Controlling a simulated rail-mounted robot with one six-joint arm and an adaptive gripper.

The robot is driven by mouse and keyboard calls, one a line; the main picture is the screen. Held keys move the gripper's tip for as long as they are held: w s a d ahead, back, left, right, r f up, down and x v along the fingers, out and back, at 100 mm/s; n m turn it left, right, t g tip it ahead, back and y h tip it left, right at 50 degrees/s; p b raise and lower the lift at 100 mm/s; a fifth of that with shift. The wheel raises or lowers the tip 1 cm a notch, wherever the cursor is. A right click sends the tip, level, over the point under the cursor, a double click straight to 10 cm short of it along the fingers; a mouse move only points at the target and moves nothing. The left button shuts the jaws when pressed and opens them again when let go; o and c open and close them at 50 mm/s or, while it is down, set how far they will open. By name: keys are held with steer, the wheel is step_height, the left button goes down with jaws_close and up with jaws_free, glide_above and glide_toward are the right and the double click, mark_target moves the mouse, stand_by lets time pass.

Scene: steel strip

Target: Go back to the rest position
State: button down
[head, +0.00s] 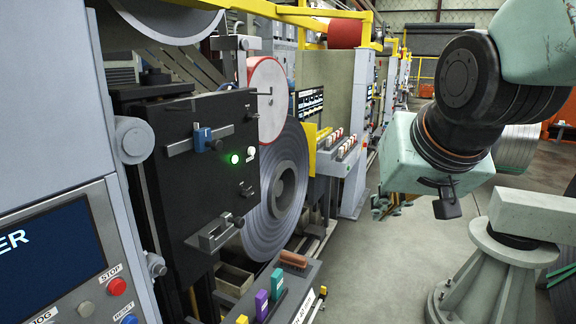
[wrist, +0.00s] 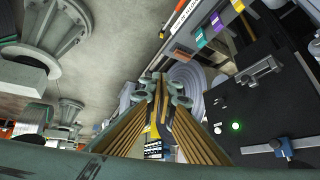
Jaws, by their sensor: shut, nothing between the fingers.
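My gripper (head: 382,207) hangs at the right of the head view, mostly hidden behind my pale green wrist. It is over the open floor, well apart from the black machine panel (head: 205,165). In the wrist view my gripper (wrist: 162,80) shows its two long fingers meeting at the tips, shut and empty. The panel (wrist: 262,110) also shows at the right of that view, with a lit green lamp (wrist: 235,126) and a blue clamp (wrist: 284,147).
A grey steel coil (head: 283,185) stands behind the panel. A shelf with purple and teal blocks and a brown brush (head: 293,259) is at front centre. The control console (head: 60,255) is at left. The grey floor (head: 370,270) between machines and arm is clear.

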steer(key=s+d+f+g, duration=0.1)
steer(key=s+f+g, duration=0.1)
steer(key=s, duration=1.1)
steer(key=s+d+f+n+g, duration=0.1)
steer(key=s+f+g, duration=0.1)
steer(key=s, duration=1.1)
steer(key=shift+d, duration=0.4)
steer(key=shift+w, duration=0.1)
stand_by(0.7)
